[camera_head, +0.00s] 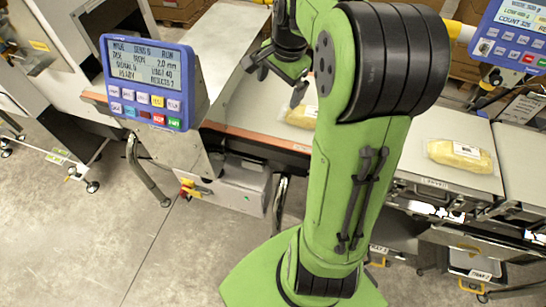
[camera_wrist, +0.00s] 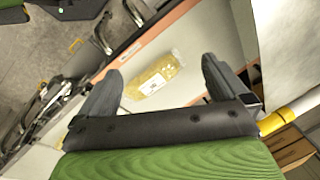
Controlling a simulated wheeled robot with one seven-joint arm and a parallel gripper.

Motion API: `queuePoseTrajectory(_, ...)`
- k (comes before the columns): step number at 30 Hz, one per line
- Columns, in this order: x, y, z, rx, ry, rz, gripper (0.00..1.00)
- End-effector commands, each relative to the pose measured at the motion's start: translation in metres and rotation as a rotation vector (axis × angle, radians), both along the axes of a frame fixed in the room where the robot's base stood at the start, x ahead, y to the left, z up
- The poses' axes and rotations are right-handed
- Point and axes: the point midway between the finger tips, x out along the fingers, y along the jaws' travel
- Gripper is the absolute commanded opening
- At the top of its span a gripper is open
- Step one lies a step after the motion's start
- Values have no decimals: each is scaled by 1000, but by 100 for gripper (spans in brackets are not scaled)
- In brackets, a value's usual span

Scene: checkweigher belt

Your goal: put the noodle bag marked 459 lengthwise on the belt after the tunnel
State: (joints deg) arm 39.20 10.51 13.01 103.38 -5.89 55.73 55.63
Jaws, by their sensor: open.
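A yellow noodle bag in clear wrap (camera_head: 299,114) lies on the belt (camera_head: 236,108), partly hidden behind my arm. In the wrist view the same bag (camera_wrist: 155,76) shows between and beyond my fingers, with a white label too small to read. My gripper (camera_wrist: 160,82) is open and empty, its fingers apart and pointing at the belt. In the head view my gripper (camera_head: 280,82) is above the belt, near the bag. A second noodle bag (camera_head: 461,154) lies on the right-hand platform (camera_head: 440,181); its label is not legible. I cannot tell which bag is marked 459.
Another blue panel (camera_head: 512,38) is at upper right. A yellow-ended rail (camera_head: 458,30) runs behind the belt. The concrete floor at lower left is clear.

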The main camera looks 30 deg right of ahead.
Motion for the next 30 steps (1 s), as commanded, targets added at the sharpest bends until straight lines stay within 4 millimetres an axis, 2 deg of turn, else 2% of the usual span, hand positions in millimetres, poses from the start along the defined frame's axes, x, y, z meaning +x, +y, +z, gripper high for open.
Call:
queuePoseTrajectory(1, -15, 29, 16, -61, -18, 136, 100)
queuePoseTrajectory(6, -78, 99, 43, -240, -85, 592, 100)
queuePoseTrajectory(9, -120, 127, 45, -331, -136, 851, 100)
queuePoseTrajectory(12, -155, 143, 39, -402, -189, 1066, 100)
queuePoseTrajectory(15, -176, 150, 31, -446, -227, 1207, 100)
queuePoseTrajectory(19, -185, 152, 27, -466, -241, 1272, 100)
queuePoseTrajectory(30, -184, 152, 27, -466, -240, 1270, 100)
